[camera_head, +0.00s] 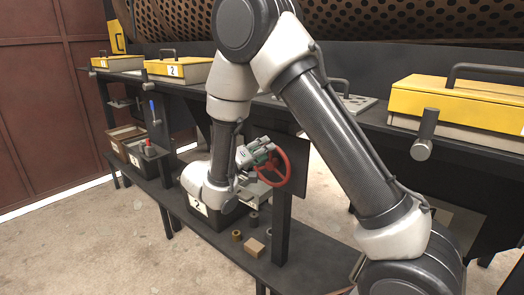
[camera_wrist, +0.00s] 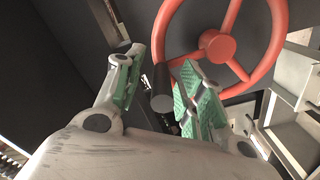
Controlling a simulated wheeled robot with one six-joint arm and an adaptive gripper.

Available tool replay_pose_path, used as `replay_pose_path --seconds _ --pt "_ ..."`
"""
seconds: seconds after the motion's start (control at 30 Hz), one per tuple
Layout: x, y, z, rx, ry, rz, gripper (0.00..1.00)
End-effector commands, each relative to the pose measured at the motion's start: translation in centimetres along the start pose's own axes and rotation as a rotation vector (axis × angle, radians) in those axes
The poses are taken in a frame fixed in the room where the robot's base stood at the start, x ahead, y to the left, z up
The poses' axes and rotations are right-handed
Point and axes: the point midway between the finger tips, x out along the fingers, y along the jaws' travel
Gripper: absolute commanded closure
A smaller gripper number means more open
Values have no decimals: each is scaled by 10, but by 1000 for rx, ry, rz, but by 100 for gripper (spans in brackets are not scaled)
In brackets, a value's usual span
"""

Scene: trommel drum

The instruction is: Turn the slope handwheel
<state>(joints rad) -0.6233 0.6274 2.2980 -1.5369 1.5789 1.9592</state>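The red handwheel (camera_head: 287,166) is mounted on the dark post under the bench, right of my gripper (camera_head: 262,156). In the wrist view the handwheel (camera_wrist: 216,45) fills the top right, with its hub, spokes and part of the rim showing. A dark cylindrical handle (camera_wrist: 162,92) sticks out toward the camera at the rim's lower left. My gripper (camera_wrist: 158,82) has its green-padded fingers spread on either side of this handle. Gaps show between the handle and the pads, so the fingers do not look closed on it. In the head view the handle is not clearly visible.
The dark post (camera_head: 282,215) stands below the wheel. The lower shelf (camera_head: 300,268) holds a black bin marked 2 (camera_head: 212,213), a wooden block (camera_head: 254,247) and small cylinders. Yellow-lidded boxes (camera_head: 455,97) line the bench above. Open floor lies at the front left.

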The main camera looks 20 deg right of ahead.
Motion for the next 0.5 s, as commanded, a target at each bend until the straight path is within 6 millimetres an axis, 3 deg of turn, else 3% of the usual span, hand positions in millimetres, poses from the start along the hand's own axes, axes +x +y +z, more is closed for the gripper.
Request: replay_pose_path --seconds 0.17,0.5 --pt "-25 -1 -1 0 4 -4 61" --pt "-98 -1 -1 0 4 -3 61"
